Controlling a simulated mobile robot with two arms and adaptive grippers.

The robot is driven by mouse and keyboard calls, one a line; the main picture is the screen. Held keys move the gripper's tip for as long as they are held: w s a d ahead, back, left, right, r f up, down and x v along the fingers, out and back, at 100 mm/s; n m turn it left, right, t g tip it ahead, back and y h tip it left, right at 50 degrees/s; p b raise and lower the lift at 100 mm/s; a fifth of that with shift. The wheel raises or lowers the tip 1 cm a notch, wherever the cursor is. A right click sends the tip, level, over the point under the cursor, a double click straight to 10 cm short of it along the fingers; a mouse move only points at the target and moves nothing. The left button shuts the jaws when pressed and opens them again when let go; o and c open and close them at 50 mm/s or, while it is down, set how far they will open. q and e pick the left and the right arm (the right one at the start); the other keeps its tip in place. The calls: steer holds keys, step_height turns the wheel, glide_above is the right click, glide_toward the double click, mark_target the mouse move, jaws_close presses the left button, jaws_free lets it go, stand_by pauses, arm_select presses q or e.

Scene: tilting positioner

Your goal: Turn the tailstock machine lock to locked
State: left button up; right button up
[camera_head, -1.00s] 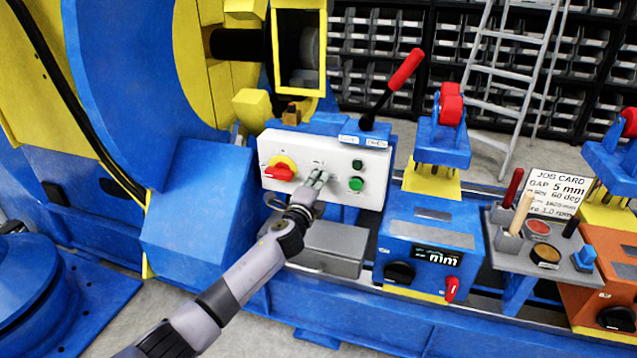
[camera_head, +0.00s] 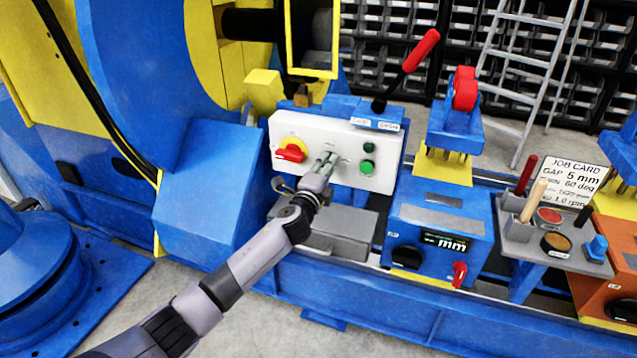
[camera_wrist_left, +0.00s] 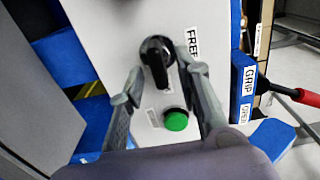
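The white control panel (camera_head: 355,140) stands on the blue machine in the head view. My left gripper (camera_head: 331,157) is at its middle, fingers pointing at the panel and hiding most of what is there. In the left wrist view, a black rotary knob (camera_wrist_left: 157,58) sits on the panel with a FREE label (camera_wrist_left: 193,42) beside it. The left gripper (camera_wrist_left: 160,69) is open there, one finger on each side of the knob. I cannot tell whether the fingers touch it. My right gripper is in neither view.
A red switch on a yellow plate (camera_head: 291,150) is left of the gripper. A green button (camera_head: 367,167) is close on the right; it also shows in the wrist view (camera_wrist_left: 176,121). A red-handled lever (camera_head: 420,52) rises behind the panel. A grey block (camera_head: 340,228) lies below.

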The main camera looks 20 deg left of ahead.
arm_select(q)
steer(key=s, duration=1)
steer(key=shift+s+a, duration=0.2)
steer(key=shift+s, duration=0.05)
